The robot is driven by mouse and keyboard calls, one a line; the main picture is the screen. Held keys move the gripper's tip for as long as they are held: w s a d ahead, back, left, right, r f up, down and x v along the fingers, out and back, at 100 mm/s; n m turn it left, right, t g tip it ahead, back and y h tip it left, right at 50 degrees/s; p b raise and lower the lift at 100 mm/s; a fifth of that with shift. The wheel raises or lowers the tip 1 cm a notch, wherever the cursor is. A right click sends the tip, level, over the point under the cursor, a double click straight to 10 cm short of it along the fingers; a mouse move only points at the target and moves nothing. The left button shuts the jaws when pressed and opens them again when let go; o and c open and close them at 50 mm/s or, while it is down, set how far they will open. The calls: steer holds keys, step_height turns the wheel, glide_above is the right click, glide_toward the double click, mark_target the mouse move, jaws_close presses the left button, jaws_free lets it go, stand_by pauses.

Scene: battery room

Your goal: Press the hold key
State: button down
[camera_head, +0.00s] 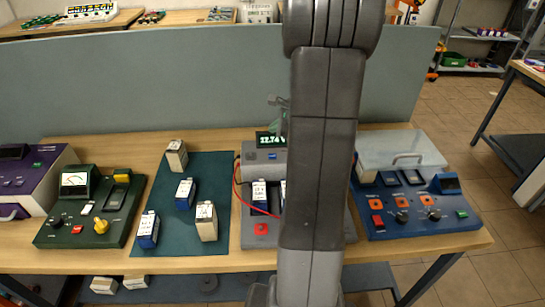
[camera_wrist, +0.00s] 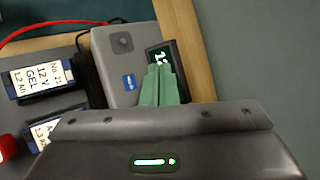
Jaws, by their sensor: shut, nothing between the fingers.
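The grey meter unit (camera_head: 250,156) with a lit display (camera_head: 270,139) stands at the back of the grey tester, left of my arm. In the wrist view, its housing (camera_wrist: 106,62) carries a small blue key (camera_wrist: 129,82) with white marking too small to read, and a dark round spot on a grey square. I cannot tell for certain which is the hold key; the blue one looks like a key. My gripper (camera_wrist: 160,70) has its green fingers together and empty, in front of part of the display (camera_wrist: 152,55), right of the blue key. In the head view, my arm hides part of the tester.
Labelled batteries (camera_wrist: 45,78) sit in the tester, with a red lead (camera_wrist: 50,28) beside them. A green mat (camera_head: 178,236) with several batteries lies to the left. A blue device (camera_head: 410,225) with a clear cover stands right. A grey partition (camera_head: 130,85) rises behind.

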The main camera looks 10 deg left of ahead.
mark_target(275, 157)
step_height(275, 157, down, 8)
steer(key=b, duration=0.6)
steer(key=shift+f, duration=0.15)
steer(key=shift+b, duration=0.3)
stand_by(1.3)
steer(key=shift+f, duration=0.35)
steer(key=shift+f+b, duration=0.4)
steer(key=shift+b, duration=0.2)
stand_by(0.6)
steer(key=shift+r+p, duration=0.65)
steer(key=shift+r, duration=0.15)
step_height(275, 157, up, 5)
steer(key=p, duration=0.4)
steer(key=shift+r, duration=0.1)
